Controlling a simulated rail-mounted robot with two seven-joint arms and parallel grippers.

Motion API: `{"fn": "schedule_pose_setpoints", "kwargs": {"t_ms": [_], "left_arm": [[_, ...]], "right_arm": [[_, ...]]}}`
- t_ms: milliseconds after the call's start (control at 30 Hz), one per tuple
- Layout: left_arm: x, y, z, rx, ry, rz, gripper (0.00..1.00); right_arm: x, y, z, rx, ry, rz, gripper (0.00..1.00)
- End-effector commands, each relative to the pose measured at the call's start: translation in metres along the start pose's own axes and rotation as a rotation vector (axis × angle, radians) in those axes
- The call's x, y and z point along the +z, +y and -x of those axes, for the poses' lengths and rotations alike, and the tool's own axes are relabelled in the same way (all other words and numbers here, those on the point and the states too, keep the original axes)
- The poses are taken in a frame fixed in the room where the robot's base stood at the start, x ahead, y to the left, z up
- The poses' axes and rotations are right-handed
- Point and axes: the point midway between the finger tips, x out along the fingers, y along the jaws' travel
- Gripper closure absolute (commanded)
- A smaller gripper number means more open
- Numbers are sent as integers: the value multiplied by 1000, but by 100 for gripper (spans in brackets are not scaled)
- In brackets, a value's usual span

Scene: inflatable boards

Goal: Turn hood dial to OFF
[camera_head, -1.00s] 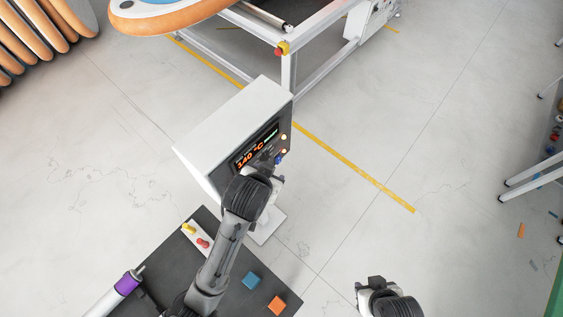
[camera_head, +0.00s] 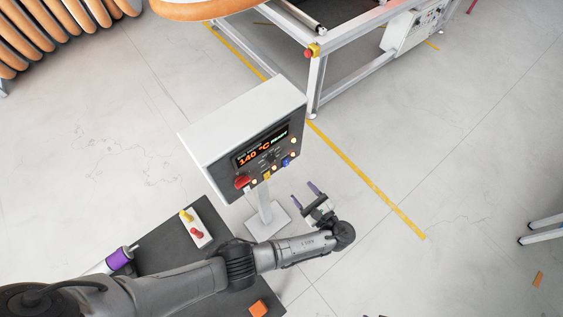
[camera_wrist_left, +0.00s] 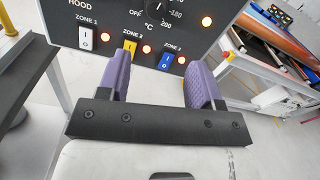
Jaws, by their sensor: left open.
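The hood control box (camera_head: 262,150) stands on a post with its lit display reading 140 °C READY. The hood dial (camera_head: 268,160) is a small dark knob below the display. In the left wrist view the dial (camera_wrist_left: 160,5) is cut off at the top edge, with OFF, 180 and 200 printed around it; I cannot tell its setting for sure. My left gripper (camera_head: 306,193) is open and empty, to the right of and below the panel, apart from it. Its purple fingers (camera_wrist_left: 160,78) show below the zone switches. My right gripper is out of view.
Below the dial are white, yellow and blue (camera_wrist_left: 166,61) zone switches with lit lamps. A red knob (camera_head: 242,182) sits at the panel's lower left. A dark table (camera_head: 170,245) with a small red-and-yellow button box (camera_head: 196,228) is in front. A metal frame (camera_head: 316,85) stands behind.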

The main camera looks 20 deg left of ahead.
Motion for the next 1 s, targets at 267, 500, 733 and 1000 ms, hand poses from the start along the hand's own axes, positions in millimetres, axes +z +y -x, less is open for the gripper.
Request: {"fn": "schedule_pose_setpoints", "kwargs": {"t_ms": [267, 500, 733, 1000], "left_arm": [[2, 3, -3, 18, -6, -183, 40], [3, 4, -34, 20, -6, -196, 40], [4, 4, -78, 18, -6, -195, 40], [2, 5, -118, 18, -5, -194, 40]], "right_arm": [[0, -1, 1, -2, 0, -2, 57], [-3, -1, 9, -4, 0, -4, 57], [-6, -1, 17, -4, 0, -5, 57], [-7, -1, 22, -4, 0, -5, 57]]}}
